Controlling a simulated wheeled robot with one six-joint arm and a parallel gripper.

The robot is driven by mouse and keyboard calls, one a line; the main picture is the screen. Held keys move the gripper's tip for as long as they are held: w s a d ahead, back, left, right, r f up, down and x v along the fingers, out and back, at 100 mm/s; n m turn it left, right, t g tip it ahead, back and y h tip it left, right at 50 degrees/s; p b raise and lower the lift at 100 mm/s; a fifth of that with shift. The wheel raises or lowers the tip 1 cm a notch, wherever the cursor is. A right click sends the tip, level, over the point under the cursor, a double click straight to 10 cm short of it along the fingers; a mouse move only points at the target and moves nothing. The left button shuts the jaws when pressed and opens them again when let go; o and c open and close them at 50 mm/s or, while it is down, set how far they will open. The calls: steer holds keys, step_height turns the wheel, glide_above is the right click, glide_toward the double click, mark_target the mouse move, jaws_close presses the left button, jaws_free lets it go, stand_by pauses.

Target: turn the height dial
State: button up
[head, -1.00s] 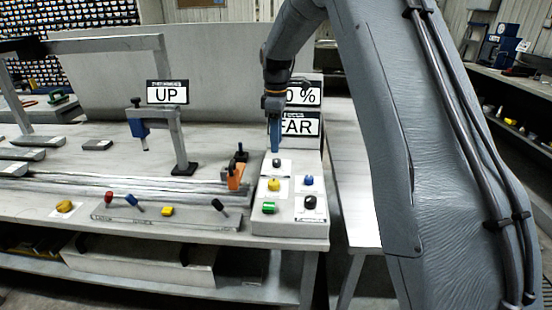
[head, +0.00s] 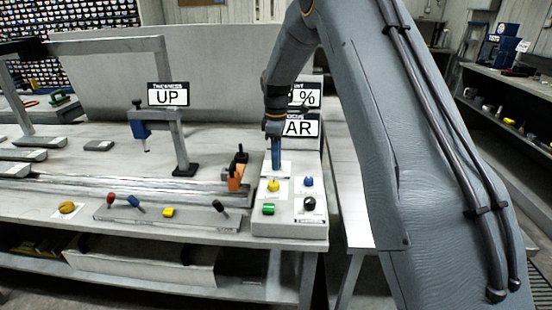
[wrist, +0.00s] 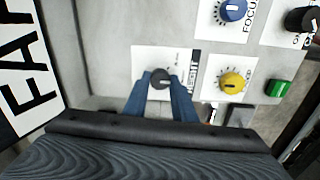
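A dark grey dial (wrist: 160,79) stands on a white label on the control panel (head: 262,222). In the head view, my gripper (head: 277,168) points straight down over the back left of the panel and hides the dial.
A yellow dial (wrist: 232,82) and a blue dial (wrist: 232,10) marked FOCUS stand beside it. A green switch (wrist: 278,88) and a black dial (wrist: 301,19) are farther right. Display signs (head: 300,126) stand behind the panel. An orange clamp (head: 236,178) is left of it.

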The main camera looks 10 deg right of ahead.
steer(key=shift+c, duration=0.7)
steer(key=shift+m, duration=0.3)
steer(key=m, duration=0.3)
steer(key=shift+m, duration=0.4)
steer(key=m, duration=0.5)
steer(key=shift+w+p, duration=0.1)
steer(key=shift+p, duration=0.3)
steer(key=shift+r+m, duration=0.1)
steer(key=shift+m, duration=0.3)
steer(key=o, duration=1)
steer(key=shift+o, duration=0.2)
